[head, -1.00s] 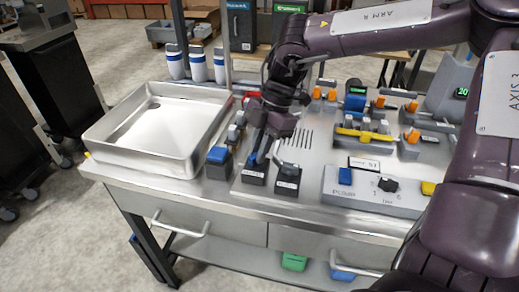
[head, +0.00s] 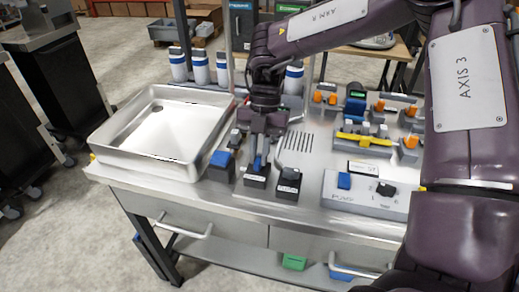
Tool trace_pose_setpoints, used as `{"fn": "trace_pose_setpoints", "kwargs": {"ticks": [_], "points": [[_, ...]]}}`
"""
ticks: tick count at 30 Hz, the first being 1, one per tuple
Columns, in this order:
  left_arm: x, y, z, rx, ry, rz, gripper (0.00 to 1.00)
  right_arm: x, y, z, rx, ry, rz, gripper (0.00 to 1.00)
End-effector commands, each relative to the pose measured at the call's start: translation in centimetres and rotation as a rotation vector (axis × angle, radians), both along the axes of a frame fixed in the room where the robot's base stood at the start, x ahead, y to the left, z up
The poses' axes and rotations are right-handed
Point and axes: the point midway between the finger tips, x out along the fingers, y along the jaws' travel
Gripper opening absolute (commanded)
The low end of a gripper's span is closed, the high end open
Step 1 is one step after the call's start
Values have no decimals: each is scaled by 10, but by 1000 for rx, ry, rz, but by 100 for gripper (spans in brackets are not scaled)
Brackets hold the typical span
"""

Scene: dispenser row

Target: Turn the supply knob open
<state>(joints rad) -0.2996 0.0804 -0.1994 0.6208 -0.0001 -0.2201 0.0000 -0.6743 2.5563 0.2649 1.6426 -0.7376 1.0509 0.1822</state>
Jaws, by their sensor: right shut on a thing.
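My right gripper (head: 262,148) reaches down over the left part of the steel panel. It is shut on a small blue-handled knob (head: 257,164) that stands on a dark labelled block (head: 256,181). The gripper hides the knob's top, so its exact angle is hard to tell. A similar dark labelled block with a grey-black handle (head: 289,179) stands just to the right, apart from the fingers. The labels are too small to read, so I cannot confirm which one is marked supply. My left gripper is not in view.
A steel tray (head: 105,157) lies at the left of the bench. A blue-topped block (head: 220,160) sits close left of my gripper. A grey box marked PUMP (head: 345,201), with a black knob (head: 386,189), is at front right. Orange and yellow valve handles (head: 362,139) stand behind.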

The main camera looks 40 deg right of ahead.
Motion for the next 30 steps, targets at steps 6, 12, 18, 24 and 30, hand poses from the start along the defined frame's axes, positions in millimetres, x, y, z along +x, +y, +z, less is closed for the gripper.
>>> {"fn": "trace_pose_setpoints", "kwargs": {"ticks": [6, 12, 18, 24, 30], "points": [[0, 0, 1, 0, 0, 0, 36, 1, 0, 0, 0, -3, 13, 0], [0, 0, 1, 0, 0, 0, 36, 1, 0, 0, 0, -3, 13, 0], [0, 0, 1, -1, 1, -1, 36, 0, 0, 0, -1, -2, 13, 32], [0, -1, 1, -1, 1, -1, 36, 0, 0, 0, 0, -1, 12, 35], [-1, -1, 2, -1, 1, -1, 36, 3, -2, 7, -2, -3, 10, 35]]}}
